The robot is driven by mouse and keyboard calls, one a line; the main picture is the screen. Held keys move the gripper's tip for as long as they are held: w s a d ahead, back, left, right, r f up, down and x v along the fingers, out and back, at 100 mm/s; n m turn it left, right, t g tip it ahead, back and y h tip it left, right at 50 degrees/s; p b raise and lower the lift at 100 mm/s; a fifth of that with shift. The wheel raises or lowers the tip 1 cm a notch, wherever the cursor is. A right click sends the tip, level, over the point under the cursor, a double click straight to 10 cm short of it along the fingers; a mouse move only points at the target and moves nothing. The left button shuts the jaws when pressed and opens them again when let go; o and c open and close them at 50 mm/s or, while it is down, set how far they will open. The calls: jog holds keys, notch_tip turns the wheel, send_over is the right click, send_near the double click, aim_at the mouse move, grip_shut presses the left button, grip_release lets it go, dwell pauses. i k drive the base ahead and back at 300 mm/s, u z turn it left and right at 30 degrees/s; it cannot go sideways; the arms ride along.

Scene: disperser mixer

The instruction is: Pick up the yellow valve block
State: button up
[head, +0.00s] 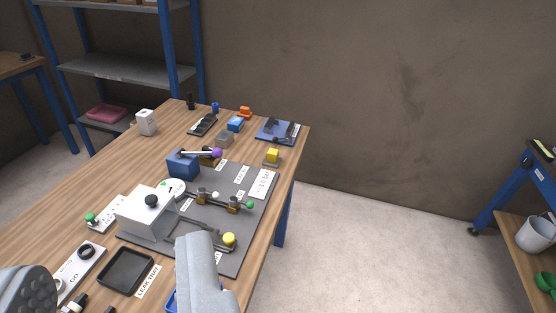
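A small yellow block (272,155), which looks like the yellow valve block, sits near the right edge of the wooden table, just beyond the grey mat. It is small in view and its details cannot be made out. My gripper (110,262) shows at the bottom of the head view as two grey fingers spread wide apart, with nothing held between them. It is open and at the near end of the table, well short of the yellow block. A round yellow knob (229,239) is on the fixture beside my right finger.
A grey mat (262,208) carries a white box (146,213), a pipe with valves and a blue block (183,164). A purple-ended lever is left of the yellow block. A blue tray (278,131) lies behind it. A black leak tray (126,270) is near. Floor right of the table is clear.

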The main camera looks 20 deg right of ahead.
aim_at(272, 159)
jog(key=z, duration=2.5)
jog(key=i, duration=2.25)
jog(key=u, duration=2.35)
jog(key=i, duration=0.1)
jog(key=u, duration=0.85)
